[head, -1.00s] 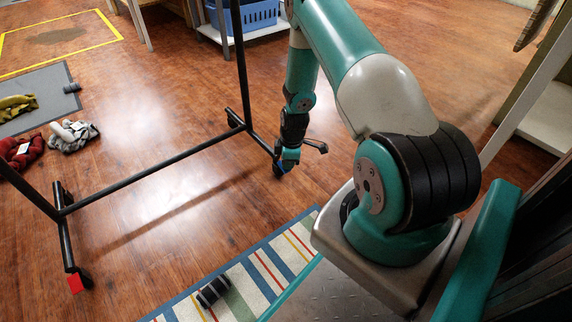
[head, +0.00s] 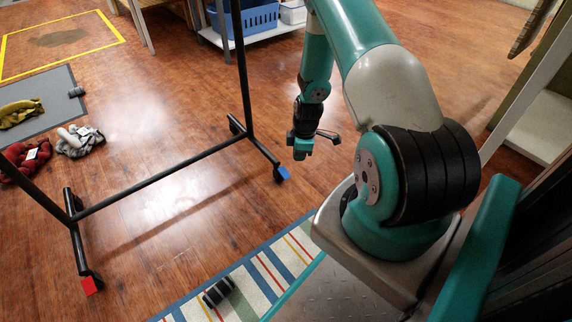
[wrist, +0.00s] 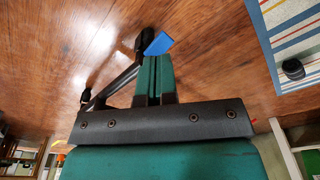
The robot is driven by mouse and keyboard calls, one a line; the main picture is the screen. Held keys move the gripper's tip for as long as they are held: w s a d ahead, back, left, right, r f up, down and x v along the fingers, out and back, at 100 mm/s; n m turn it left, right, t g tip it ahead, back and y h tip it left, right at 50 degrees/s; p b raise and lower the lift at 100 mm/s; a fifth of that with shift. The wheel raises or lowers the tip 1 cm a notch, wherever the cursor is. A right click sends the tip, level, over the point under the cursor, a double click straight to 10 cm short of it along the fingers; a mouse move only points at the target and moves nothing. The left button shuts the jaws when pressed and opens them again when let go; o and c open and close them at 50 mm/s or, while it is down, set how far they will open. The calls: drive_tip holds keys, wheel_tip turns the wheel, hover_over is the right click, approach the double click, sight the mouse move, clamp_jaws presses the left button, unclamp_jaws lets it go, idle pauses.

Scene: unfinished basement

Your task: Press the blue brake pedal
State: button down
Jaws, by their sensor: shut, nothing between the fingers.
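The blue brake pedal (head: 284,173) is on the caster at the near right foot of a black wheeled rack (head: 160,183). It also shows in the wrist view as a blue plate (wrist: 159,44) just beyond my fingertips. Whether it is pressed down I cannot tell. My gripper (head: 301,154) points downward, shut and empty, and in the head view it is above and right of the pedal with a gap between them in the picture. In the wrist view the closed fingers (wrist: 155,80) line up just below the pedal; contact is not clear.
A red pedal (head: 89,286) is on the rack's other near caster. A striped rug (head: 262,266) with a black dumbbell (head: 217,292) lies in front. A grey mat (head: 42,95) and knitted items (head: 80,141) lie left. Wooden floor is open right of the rack.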

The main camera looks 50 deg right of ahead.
wheel_tip(320, 180, up, 11)
drive_tip(key=p, duration=0.5)
drive_tip(key=shift+s+d, duration=0.4)
drive_tip(key=w+a+r+m+y+p, duration=0.1)
drive_tip(key=a+r+p, duration=0.2)
drive_tip(key=a+r, duration=0.95)
drive_tip(key=w+a+r+y+p, duration=0.1)
drive_tip(key=w+a+r+p, duration=0.1)
drive_tip(key=a+r, duration=1.05)
drive_tip(key=s+a+r+m+y+p, duration=0.1)
drive_tip(key=s+a+r+p, duration=0.1)
drive_tip(key=s+a+r, duration=0.6)
drive_tip(key=s+a+r+p, duration=0.3)
drive_tip(key=s+a+r, duration=0.1)
drive_tip(key=s+r, duration=0.75)
wheel_tip(320, 180, up, 37)
drive_tip(key=p, duration=3.7)
drive_tip(key=shift+w+f+g, duration=0.15)
drive_tip(key=shift+w+g, duration=0.2)
drive_tip(key=shift+g, duration=0.05)
